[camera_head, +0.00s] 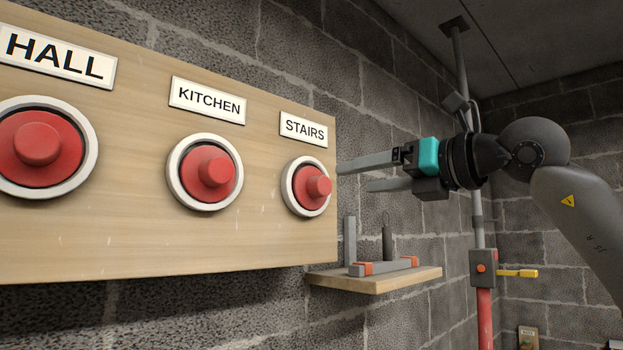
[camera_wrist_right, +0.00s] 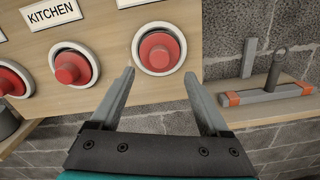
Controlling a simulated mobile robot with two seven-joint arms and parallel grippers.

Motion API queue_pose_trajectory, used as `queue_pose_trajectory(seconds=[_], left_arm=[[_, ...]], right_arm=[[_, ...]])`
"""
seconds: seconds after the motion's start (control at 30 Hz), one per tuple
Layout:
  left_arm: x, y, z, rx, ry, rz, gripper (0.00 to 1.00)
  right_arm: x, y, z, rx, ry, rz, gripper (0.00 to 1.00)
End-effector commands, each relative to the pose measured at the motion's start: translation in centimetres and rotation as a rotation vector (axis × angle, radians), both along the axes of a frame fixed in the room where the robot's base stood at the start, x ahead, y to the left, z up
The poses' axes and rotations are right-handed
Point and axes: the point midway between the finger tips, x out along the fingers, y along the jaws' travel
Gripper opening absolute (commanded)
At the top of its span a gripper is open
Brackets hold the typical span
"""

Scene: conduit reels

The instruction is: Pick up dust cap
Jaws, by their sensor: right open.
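Three red dust caps with round knobs sit in white rings on a wooden board. One is under the HALL label (camera_head: 38,145), one under KITCHEN (camera_head: 212,174), and one under STAIRS (camera_head: 316,187). My right gripper (camera_head: 353,177) is open and empty, just right of the STAIRS cap and apart from it. In the right wrist view, the STAIRS cap (camera_wrist_right: 158,53) lies ahead, between and beyond the two fingertips (camera_wrist_right: 160,76). The KITCHEN cap (camera_wrist_right: 72,67) is left of the fingers. My left gripper is not in view.
A small wooden shelf (camera_head: 400,281) right of the board holds a grey bar with orange ends (camera_head: 372,268) and a dark upright cylinder (camera_head: 387,243). A vertical pipe carries a grey box with a yellow lever (camera_head: 517,273). Block walls stand behind.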

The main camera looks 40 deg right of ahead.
Motion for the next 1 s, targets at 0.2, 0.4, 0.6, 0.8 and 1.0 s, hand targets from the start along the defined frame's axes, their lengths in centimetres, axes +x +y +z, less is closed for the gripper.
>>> queue_pose_trajectory(seconds=[0.2, 0.4, 0.6, 0.8, 1.0], left_arm=[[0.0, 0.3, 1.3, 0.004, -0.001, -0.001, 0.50], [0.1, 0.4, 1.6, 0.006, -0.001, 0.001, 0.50], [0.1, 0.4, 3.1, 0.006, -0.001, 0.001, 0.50], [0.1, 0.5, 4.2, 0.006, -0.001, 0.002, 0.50], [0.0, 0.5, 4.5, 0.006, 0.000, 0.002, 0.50]], right_arm=[[2.8, 0.3, 0.1, -0.001, 0.002, 0.001, 0.80], [3.6, 0.3, 0.0, 0.001, 0.001, 0.002, 0.80], [5.5, 0.5, 0.3, 0.000, 0.005, 0.001, 0.80], [7.7, 0.6, 0.3, 0.000, 0.003, 0.000, 0.80], [8.5, 0.7, 0.2, 0.001, 0.000, 0.001, 0.80]])
